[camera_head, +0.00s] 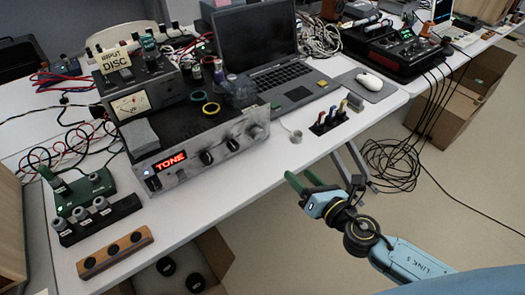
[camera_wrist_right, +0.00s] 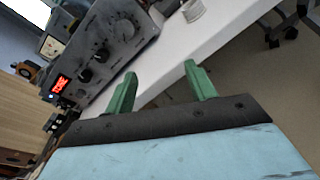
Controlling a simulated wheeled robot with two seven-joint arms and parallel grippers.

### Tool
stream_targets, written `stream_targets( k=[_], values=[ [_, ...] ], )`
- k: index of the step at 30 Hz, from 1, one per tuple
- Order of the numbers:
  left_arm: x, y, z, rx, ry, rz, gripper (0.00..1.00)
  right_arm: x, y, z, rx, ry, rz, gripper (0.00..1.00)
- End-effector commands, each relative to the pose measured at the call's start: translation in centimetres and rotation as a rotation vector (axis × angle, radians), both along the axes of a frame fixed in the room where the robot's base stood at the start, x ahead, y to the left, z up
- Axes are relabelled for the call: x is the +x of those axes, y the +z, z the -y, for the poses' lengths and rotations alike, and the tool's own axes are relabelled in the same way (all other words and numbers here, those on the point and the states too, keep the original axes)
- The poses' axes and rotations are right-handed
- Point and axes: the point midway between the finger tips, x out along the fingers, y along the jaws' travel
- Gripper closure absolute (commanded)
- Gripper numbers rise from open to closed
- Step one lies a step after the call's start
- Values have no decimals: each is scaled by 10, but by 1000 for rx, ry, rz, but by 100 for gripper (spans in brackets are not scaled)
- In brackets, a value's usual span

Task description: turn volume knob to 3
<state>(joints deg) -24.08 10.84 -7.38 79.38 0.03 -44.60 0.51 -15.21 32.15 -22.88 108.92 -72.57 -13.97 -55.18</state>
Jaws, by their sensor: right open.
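The grey amplifier (camera_head: 185,172) stands on the white table, its front showing a lit red display (camera_head: 171,161) that reads "TONE". Its front has several dark knobs, among them one near the display (camera_head: 206,157), one further right (camera_head: 232,145) and one near the right end (camera_head: 256,131). I cannot tell which is the volume knob or read its setting. The right wrist view shows the amplifier front (camera_wrist_right: 113,62) tilted at upper left. My right gripper (camera_head: 300,180) is open and empty off the table's front edge, apart from the knobs; its green fingers (camera_wrist_right: 160,75) show there too. My left gripper is out of view.
A laptop (camera_head: 270,60) stands behind the amplifier. A small rack with coloured levers (camera_head: 328,122) and a white roll (camera_head: 296,136) lie to its right. Green and black pedal boxes (camera_head: 80,190) and a wooden block (camera_head: 115,252) lie left. Cables (camera_head: 400,165) hang off the table at right.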

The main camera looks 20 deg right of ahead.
Motion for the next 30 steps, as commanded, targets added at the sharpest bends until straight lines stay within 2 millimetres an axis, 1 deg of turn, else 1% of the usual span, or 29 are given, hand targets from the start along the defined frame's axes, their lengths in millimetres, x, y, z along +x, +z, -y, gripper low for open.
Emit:
stream_targets(
  k=[1,3,5,8,11,14,19,24,30],
  values=[
    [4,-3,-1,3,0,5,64,-1,11,-8,-57,36,61,45],
    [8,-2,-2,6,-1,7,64,-3,27,-16,-118,67,126,45],
    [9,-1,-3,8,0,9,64,-5,36,-21,-153,85,163,45],
    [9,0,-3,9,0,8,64,-3,44,-25,-181,97,194,45],
    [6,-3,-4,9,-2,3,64,5,46,-28,-186,98,197,45],
    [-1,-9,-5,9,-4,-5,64,18,48,-33,-182,96,198,45],
    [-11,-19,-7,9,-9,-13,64,48,48,-44,-181,96,197,45],
    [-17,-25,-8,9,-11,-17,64,78,46,-54,-181,95,195,45],
    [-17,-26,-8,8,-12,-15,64,106,45,-65,-179,96,193,45]
  ],
)
